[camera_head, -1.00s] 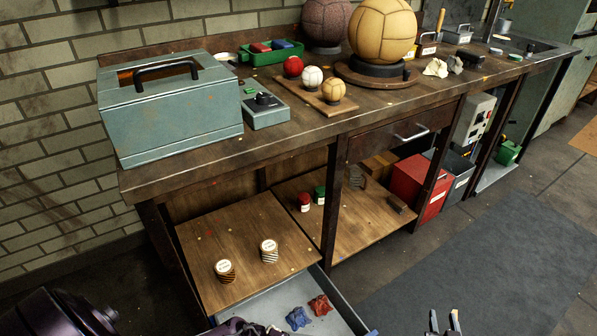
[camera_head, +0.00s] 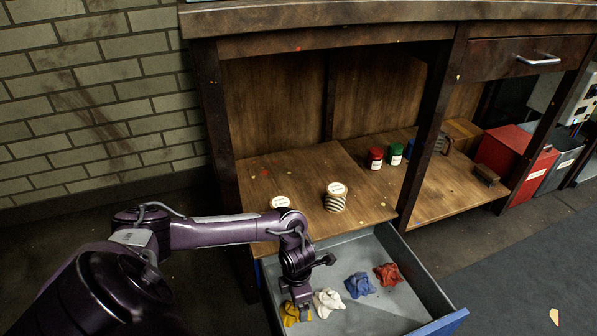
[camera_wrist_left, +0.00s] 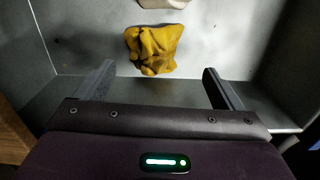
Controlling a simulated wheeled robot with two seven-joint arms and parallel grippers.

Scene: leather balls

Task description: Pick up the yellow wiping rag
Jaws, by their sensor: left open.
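The yellow wiping rag (camera_head: 290,313) lies crumpled in the open grey drawer (camera_head: 408,300), at its left end in the head view. In the left wrist view the yellow rag (camera_wrist_left: 154,49) lies on the drawer floor, ahead of and between my open fingers. My left gripper (camera_head: 300,298) is over the drawer, close to the yellow rag, and partly covers it in the head view. In the left wrist view the left gripper (camera_wrist_left: 158,84) is open and empty. My right gripper is out of view.
A white rag (camera_head: 328,302), a blue rag (camera_head: 359,285) and a red rag (camera_head: 388,274) lie in a row right of the yellow one. The drawer walls enclose the rags. Bare drawer floor lies in front.

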